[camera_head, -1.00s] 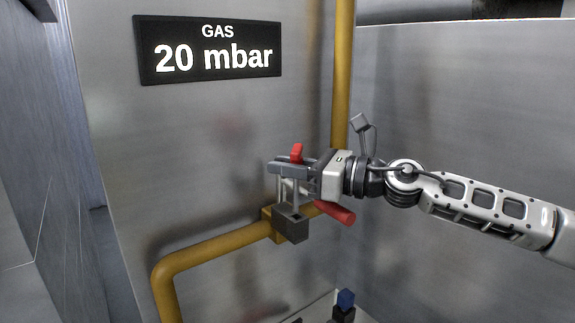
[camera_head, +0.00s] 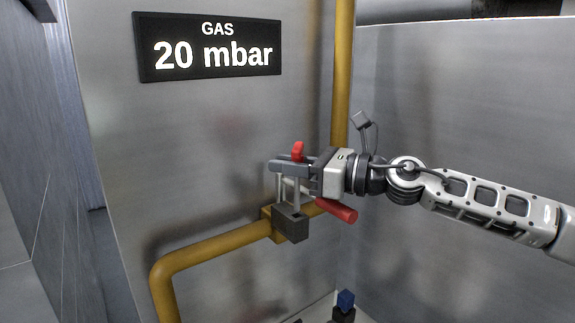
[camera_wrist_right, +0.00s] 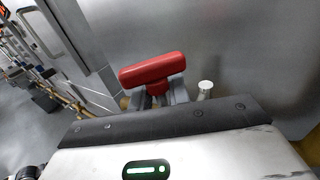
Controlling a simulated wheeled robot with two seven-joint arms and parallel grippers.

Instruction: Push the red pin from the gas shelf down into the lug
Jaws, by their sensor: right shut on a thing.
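The red pin (camera_head: 298,151) is held in my right gripper (camera_head: 290,168), its red head standing above the fingers. In the right wrist view the red head (camera_wrist_right: 152,70) is a bar lying across the grey fingers (camera_wrist_right: 160,97). Its lower part is hidden by the fingers. Below the gripper, a dark grey block (camera_head: 294,228), which looks like the lug, sits at the yellow valve body, with pale upright posts (camera_head: 296,193) between it and the fingers. I cannot tell whether the pin's tip is inside it. My left gripper is out of view.
A yellow gas pipe (camera_head: 220,247) runs along the metal wall. A red valve handle (camera_head: 337,210) sticks out right of the block, under my gripper. A blue-topped item (camera_head: 345,299) stands at the bottom. A black sign (camera_head: 209,47) reads GAS 20 mbar.

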